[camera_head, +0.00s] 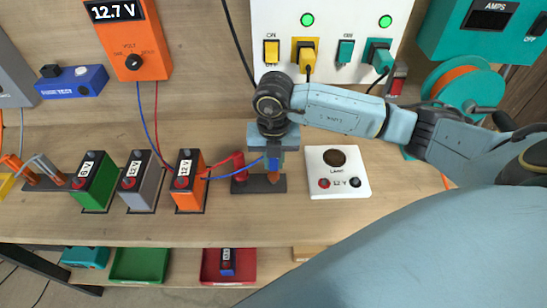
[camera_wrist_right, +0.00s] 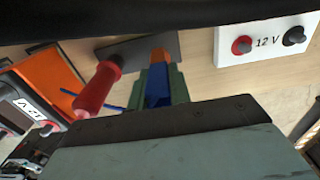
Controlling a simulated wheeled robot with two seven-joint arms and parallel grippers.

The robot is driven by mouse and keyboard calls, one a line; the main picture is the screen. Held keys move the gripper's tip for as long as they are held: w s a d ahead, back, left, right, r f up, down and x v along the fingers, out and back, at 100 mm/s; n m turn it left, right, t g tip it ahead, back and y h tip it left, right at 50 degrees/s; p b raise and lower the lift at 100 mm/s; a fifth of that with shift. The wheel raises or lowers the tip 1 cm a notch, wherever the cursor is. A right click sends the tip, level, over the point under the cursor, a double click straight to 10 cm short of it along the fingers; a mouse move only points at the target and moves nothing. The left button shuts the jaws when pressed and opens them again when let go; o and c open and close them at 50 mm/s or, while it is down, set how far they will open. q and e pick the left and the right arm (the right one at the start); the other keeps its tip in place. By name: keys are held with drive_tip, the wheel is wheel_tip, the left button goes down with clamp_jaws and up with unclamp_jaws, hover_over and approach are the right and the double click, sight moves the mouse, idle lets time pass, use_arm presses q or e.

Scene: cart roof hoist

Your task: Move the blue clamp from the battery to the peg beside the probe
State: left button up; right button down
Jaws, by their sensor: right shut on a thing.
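My right gripper (camera_head: 272,156) is shut on the blue clamp (camera_head: 274,164), above the dark stand plate (camera_head: 268,186). In the right wrist view the blue clamp (camera_wrist_right: 157,88) sits between the green fingers (camera_wrist_right: 158,82), with the orange peg (camera_wrist_right: 160,55) just beyond it. I cannot tell whether clamp and peg touch. The red probe (camera_wrist_right: 99,88) is beside the clamp, and it also shows in the head view (camera_head: 236,163). A blue wire runs from the clamp past the orange 12 V battery (camera_head: 188,188). My left gripper is out of view.
Grey (camera_head: 140,186) and green (camera_head: 96,184) batteries stand left of the orange one. The white lamp box (camera_head: 338,186) is close right of the stand. The orange volt meter (camera_head: 130,45) and white switch panel (camera_head: 270,20) are behind. Bins sit below the bench front edge.

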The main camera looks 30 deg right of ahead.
drive_tip(key=shift+f+b, duration=0.8)
drive_tip(key=shift+f, duration=0.3)
drive_tip(key=c, duration=1.2)
unclamp_jaws()
wheel_tip(320, 180, up, 14)
drive_tip(key=shift+f, duration=0.25)
